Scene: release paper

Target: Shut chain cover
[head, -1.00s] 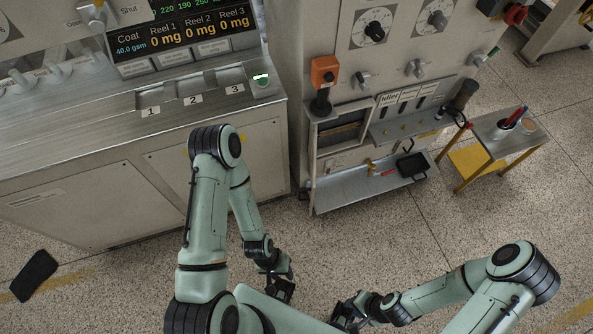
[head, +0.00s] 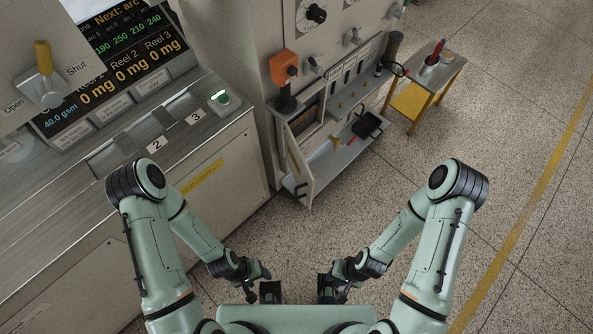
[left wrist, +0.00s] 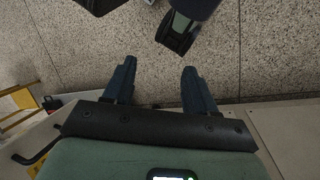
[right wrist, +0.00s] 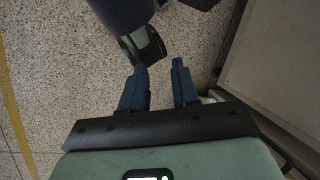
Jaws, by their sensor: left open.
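A pale panel (head: 298,163) stands out from the lower left of the grey machine, seen nearly edge-on beside an open recess (head: 307,118); it looks like the chain cover, standing open, though no label is readable. A small handle (head: 301,188) is near its lower end. My left gripper (head: 267,288) is open and empty, low in front of my body and well short of the panel. The left wrist view shows its spread fingers (left wrist: 158,78). My right gripper (head: 330,285) is close beside it; the right wrist view shows its fingers (right wrist: 160,72) apart and empty.
A shelf (head: 326,165) with a black tray (head: 367,125) and small tools lies right of the panel. An orange box (head: 284,67) is above it. A small table (head: 425,75) stands farther right. A console counter (head: 180,125) is at left. Floor before the machine is clear.

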